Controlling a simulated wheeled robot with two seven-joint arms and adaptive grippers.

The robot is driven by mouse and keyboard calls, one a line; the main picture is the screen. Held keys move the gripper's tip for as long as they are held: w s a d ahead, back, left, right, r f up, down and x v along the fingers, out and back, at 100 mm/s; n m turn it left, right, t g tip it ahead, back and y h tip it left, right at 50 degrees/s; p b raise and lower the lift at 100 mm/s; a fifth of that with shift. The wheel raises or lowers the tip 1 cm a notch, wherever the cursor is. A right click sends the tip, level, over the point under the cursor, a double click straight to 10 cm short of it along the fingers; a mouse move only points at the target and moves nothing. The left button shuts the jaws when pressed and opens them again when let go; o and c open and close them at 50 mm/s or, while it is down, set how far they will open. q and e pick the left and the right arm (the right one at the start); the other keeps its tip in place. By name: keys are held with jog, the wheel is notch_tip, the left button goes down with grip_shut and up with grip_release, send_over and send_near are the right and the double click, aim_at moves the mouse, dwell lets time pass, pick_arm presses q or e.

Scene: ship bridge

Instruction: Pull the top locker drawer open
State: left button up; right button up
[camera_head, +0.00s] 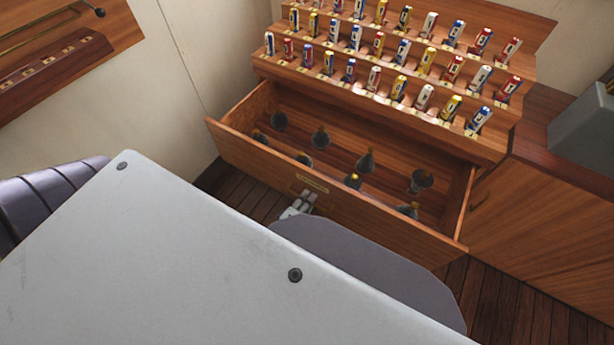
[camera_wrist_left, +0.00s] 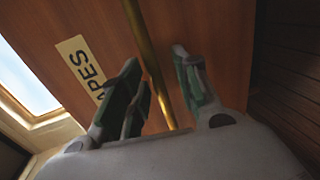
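The top locker drawer (camera_head: 330,206) is a wooden drawer and stands well out from the locker, its inside showing, in the head view. A brass bar handle (camera_wrist_left: 149,62) runs across the drawer front. My left gripper (camera_head: 299,205) is at the drawer front just below the label. In the wrist view my left gripper (camera_wrist_left: 155,70) has its fingers apart on either side of the handle, with gaps visible. My right gripper is not in view.
Several dark shapes (camera_head: 366,160) stand inside the drawer. Stepped racks (camera_head: 390,100) of small coloured rolled items rise above it. A grey box (camera_head: 585,130) sits on the cabinet at right. Wooden floor (camera_head: 520,310) shows at lower right.

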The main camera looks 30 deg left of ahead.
pick_arm(q)
jog(key=shift+s, duration=0.1)
jog(key=v, duration=0.7)
dwell(0.6)
jog(key=shift+s, duration=0.2)
dwell(0.5)
